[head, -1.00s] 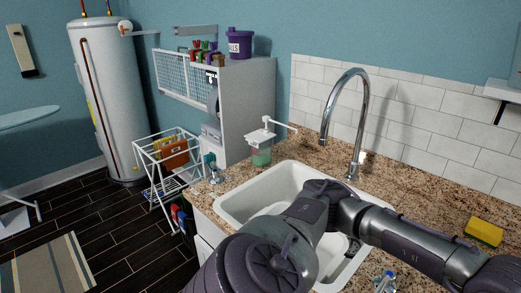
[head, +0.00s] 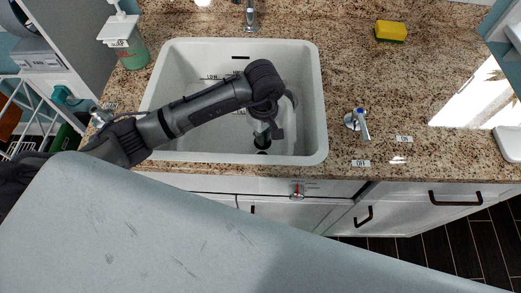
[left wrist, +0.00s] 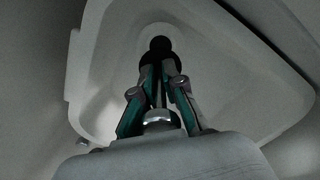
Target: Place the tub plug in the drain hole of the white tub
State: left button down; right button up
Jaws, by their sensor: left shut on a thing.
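The white tub (head: 309,110) is a square sink set in the granite counter. My left gripper (head: 263,135) reaches down into it from the left, near its front side. In the left wrist view, the gripper (left wrist: 160,66) has its green-sided fingers closed together at the tips on a dark round thing, which looks like the tub plug (left wrist: 160,44). The plug also shows as a black shape under the fingers in the head view (head: 262,143). I cannot tell the drain hole apart from the dark plug. My right gripper is not in view.
A chrome faucet (head: 251,18) stands behind the tub. A soap dispenser (head: 130,50) stands at its back left. A blue-tipped valve handle (head: 360,122) is right of it, and a yellow sponge (head: 391,31) lies farther right. The counter between these is mostly clear.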

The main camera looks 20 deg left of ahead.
pick_arm(q)
notch_tip(320, 180, down, 4)
jog(key=shift+f+p, duration=0.1)
jog(key=shift+p, duration=0.2)
notch_tip(320, 180, down, 4)
jog(key=shift+r, duration=0.15)
jog(key=c, duration=1.2)
grip_release()
jog(key=shift+c, duration=0.2)
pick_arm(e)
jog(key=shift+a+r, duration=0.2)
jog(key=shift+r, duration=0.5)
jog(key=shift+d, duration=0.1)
pick_arm(q)
jog(key=shift+r, duration=0.1)
notch_tip(320, 180, up, 12)
jog(key=shift+f+b, duration=0.2)
jog(key=shift+b, duration=0.25)
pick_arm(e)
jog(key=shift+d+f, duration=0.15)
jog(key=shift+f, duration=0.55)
